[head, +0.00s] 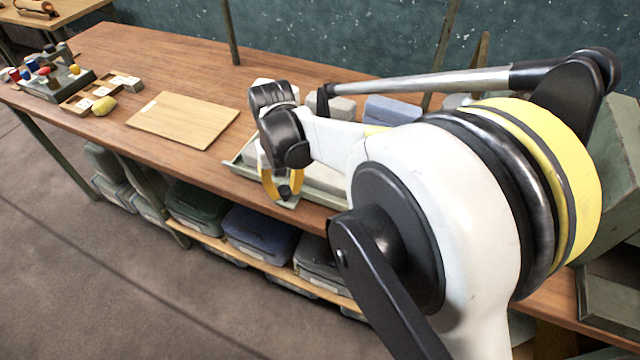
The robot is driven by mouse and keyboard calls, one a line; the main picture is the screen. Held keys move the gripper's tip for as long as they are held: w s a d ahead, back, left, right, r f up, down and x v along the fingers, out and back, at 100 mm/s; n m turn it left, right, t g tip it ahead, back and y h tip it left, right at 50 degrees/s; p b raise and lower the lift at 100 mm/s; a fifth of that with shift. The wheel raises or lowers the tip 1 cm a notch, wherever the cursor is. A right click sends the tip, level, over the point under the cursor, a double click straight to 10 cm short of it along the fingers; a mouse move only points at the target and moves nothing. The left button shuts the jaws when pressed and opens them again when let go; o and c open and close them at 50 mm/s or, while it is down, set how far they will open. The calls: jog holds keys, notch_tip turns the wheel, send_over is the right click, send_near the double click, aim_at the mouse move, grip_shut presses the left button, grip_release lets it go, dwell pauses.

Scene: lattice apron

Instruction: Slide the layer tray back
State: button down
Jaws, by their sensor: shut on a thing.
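The layer tray (243,168) is a shallow pale green tray on the wooden workbench, near its front edge. My gripper (284,192), black and white with yellow on its fingers, points down at the front side of the tray. It is shut on the tray, though the fingertips are small and the exact contact is hard to see. My arm hides much of the tray and what lies behind it.
A flat wooden board (184,120) lies left of the tray. Further left are a compartment box (90,99), a yellow lump (104,106) and a rack (62,82) of coloured pieces. Grey and blue blocks (392,108) stand behind my arm. Lidded bins (262,232) fill the shelf below.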

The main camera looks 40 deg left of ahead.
jog(key=shift+s+a+p, duration=0.1)
jog(key=shift+s+a, duration=0.1)
jog(key=shift+a, duration=0.7)
jog(key=shift+s+a+p, duration=0.1)
jog(key=shift+s+a, duration=0.15)
jog(key=shift+a, duration=0.6)
jog(key=shift+s+a+p, duration=0.1)
jog(key=shift+s+a, duration=0.1)
jog(key=shift+a, duration=0.7)
jog(key=c, duration=1.4)
grip_release()
jog(key=shift+a, duration=0.1)
jog(key=o, duration=0.3)
jog(key=shift+a, duration=0.15)
notch_tip(320, 180, up, 12)
jog(key=shift+s, duration=0.1)
